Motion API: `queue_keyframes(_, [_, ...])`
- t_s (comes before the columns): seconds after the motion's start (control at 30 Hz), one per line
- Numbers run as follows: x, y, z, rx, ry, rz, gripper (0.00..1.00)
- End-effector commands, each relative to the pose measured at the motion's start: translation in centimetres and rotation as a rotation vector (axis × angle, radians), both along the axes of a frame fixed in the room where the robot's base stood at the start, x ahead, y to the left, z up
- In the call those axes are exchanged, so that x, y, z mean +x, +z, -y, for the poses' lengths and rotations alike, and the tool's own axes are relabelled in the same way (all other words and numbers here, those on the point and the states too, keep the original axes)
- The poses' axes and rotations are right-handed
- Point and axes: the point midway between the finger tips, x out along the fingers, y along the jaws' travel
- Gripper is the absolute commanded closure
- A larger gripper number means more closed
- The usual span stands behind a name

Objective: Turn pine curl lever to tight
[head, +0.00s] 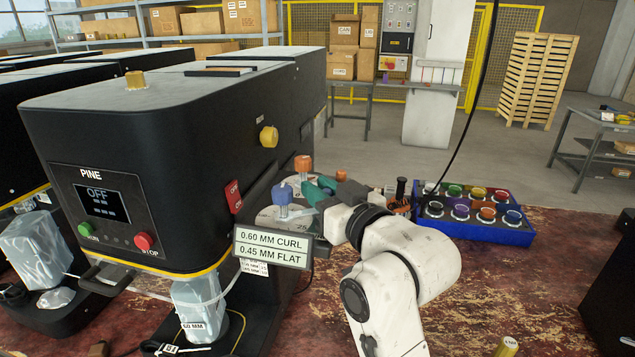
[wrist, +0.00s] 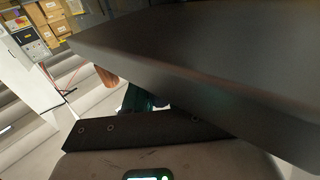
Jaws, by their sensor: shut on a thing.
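The black seamer (head: 110,125) marked PINE stands at the left, its screen reading OFF. On its right side are a blue-topped lever (head: 282,193) and an orange-topped lever (head: 303,163), above a pale plate. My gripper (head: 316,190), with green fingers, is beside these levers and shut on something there. I cannot tell which lever it holds. In the wrist view the seamer's dark body hides the fingertips of my gripper (wrist: 145,98), and an orange-brown piece (wrist: 106,77) shows left of the fingers. A sign (head: 271,248) below the levers reads 0.60 MM CURL and 0.45 MM FLAT.
A blue tray (head: 487,237) of coloured round parts lies right of my arm on the worn red table (head: 500,290). A yellow knob (head: 268,136) and a red switch (head: 234,196) stick out from the seamer's side.

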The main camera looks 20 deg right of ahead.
Motion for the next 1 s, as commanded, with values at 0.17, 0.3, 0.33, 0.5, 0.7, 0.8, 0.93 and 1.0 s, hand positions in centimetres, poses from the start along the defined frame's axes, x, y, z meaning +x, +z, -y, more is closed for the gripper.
queue_keyframes(0.17, [-0.33, -0.13, -0.01, -0.003, -0.038, -0.003, 1.00])
queue_keyframes(0.3, [-0.36, -0.14, 0.02, -0.001, -0.042, -0.001, 1.00])
queue_keyframes(0.33, [-0.35, -0.14, 0.03, -0.001, -0.041, -0.001, 1.00])
queue_keyframes(0.5, [-0.35, -0.14, 0.03, -0.001, -0.041, -0.001, 0.75])
queue_keyframes(0.7, [-0.35, -0.07, 0.04, -0.002, -0.041, 0.000, 0.56])
queue_keyframes(0.8, [-0.35, -0.05, 0.04, -0.002, -0.041, 0.001, 0.55])
queue_keyframes(0.93, [-0.38, -0.03, 0.05, -0.002, -0.041, 0.001, 0.55])
queue_keyframes(1.0, [-0.59, -0.05, 0.09, -0.002, -0.041, 0.002, 0.55])
